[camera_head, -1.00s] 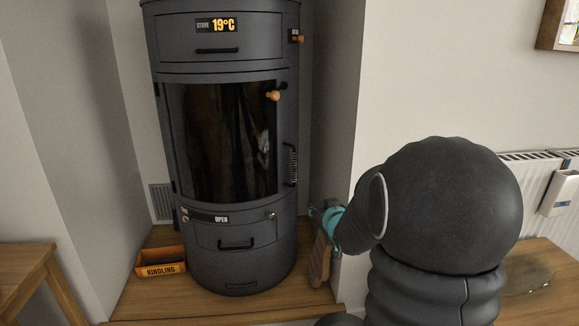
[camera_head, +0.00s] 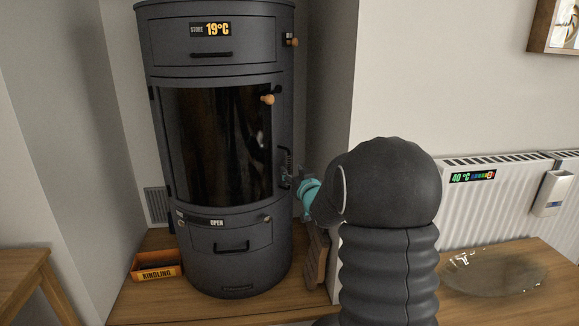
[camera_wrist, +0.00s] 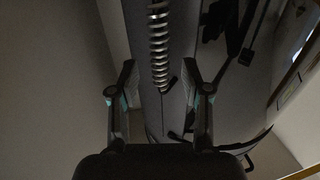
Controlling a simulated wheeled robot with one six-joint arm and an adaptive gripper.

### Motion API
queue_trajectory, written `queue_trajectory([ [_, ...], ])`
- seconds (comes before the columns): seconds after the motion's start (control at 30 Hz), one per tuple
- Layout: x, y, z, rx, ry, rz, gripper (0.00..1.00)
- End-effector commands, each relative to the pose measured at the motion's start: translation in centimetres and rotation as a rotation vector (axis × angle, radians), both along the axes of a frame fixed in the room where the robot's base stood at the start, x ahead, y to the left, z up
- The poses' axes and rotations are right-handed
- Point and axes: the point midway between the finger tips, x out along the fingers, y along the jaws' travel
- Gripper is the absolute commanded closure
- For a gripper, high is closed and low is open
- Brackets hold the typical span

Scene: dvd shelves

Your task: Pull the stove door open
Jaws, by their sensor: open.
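The dark grey stove (camera_head: 222,275) is a tall cylinder in the head view. Its door (camera_head: 166,145) has a dark curved window and looks shut. The coiled door handle (camera_head: 288,161) stands upright at the door's right edge; in the wrist view the coil handle (camera_wrist: 159,45) runs down the middle. My gripper (camera_head: 291,179) is at the handle's lower end, partly hidden by the stove's side and my wrist. In the wrist view my gripper (camera_wrist: 160,78) is open, one finger on each side of the coil's lower part. I see no finger pressing on it.
An orange kindling box (camera_head: 157,272) sits left of the stove on the wooden hearth (camera_head: 140,305). A brown tool (camera_head: 317,258) stands right of the stove. A radiator (camera_head: 480,215) and a wooden surface (camera_head: 460,307) are at right, a wooden stool (camera_head: 30,268) at left.

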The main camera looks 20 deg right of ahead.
Motion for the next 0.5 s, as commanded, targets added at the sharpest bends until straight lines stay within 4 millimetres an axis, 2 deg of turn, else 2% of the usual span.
queue_trajectory([
  [0.03, 0.9, 0.0, 0.0, 0.000, 0.000, 0.001, 0.52],
  [0.2, 3.0, 0.0, 0.0, 0.000, 0.000, 0.001, 0.52],
  [0.5, 4.2, -0.1, 0.0, 0.000, 0.000, 0.000, 0.52],
])
